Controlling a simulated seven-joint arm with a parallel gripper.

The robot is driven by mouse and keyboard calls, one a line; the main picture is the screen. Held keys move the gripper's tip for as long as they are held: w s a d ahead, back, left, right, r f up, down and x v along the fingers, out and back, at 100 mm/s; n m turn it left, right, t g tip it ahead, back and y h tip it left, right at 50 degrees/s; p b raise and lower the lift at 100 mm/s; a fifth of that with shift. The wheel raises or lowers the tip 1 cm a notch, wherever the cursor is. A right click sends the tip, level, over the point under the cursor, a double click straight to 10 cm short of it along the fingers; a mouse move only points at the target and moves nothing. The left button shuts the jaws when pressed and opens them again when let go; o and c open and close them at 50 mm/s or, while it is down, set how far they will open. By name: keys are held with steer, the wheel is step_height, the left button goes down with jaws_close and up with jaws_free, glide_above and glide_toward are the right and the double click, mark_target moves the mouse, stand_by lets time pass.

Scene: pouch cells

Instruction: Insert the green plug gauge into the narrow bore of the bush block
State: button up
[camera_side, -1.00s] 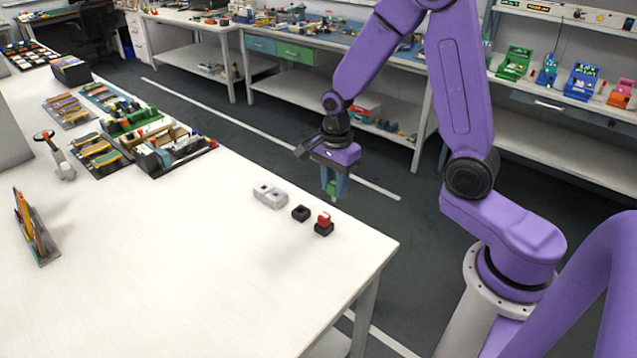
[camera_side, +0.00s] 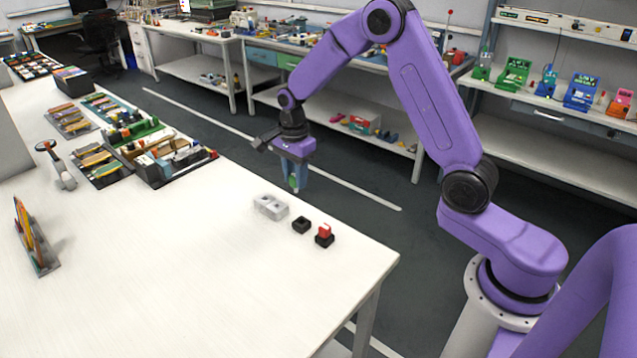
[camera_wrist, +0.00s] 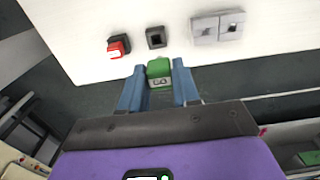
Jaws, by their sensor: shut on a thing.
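My gripper (camera_side: 294,182) is shut on the green plug gauge (camera_wrist: 159,70), between its blue fingers. In the side view the gauge (camera_side: 292,184) hangs in the air, up and to the right of the bush block. The pale grey bush block (camera_side: 270,207) stands on the white table near its edge. In the wrist view the block (camera_wrist: 217,26) is at the top, right of the gauge and apart from it. Two dark bores show in it; I cannot tell surely which is narrower. The gauge's lower end is mostly hidden in the wrist view.
A black empty holder (camera_side: 301,225) stands beside the block, and a red gauge (camera_side: 324,230) sits in another black holder. Trays of coloured parts (camera_side: 150,150) lie farther left.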

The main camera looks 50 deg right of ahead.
steer(key=w+f, duration=0.2)
steer(key=w, duration=0.6)
steer(key=shift+w+d+f, duration=0.3)
steer(key=shift+w+d, duration=0.05)
steer(key=shift+f, duration=2.9)
jaws_close()
steer(key=shift+f, duration=1.55)
steer(key=o, duration=1)
jaws_free()
steer(key=shift+o, duration=0.2)
steer(key=shift+r, duration=0.1)
step_height(320, 180, up, 17)
steer(key=shift+r, duration=0.15)
steer(key=shift+s, duration=0.1)
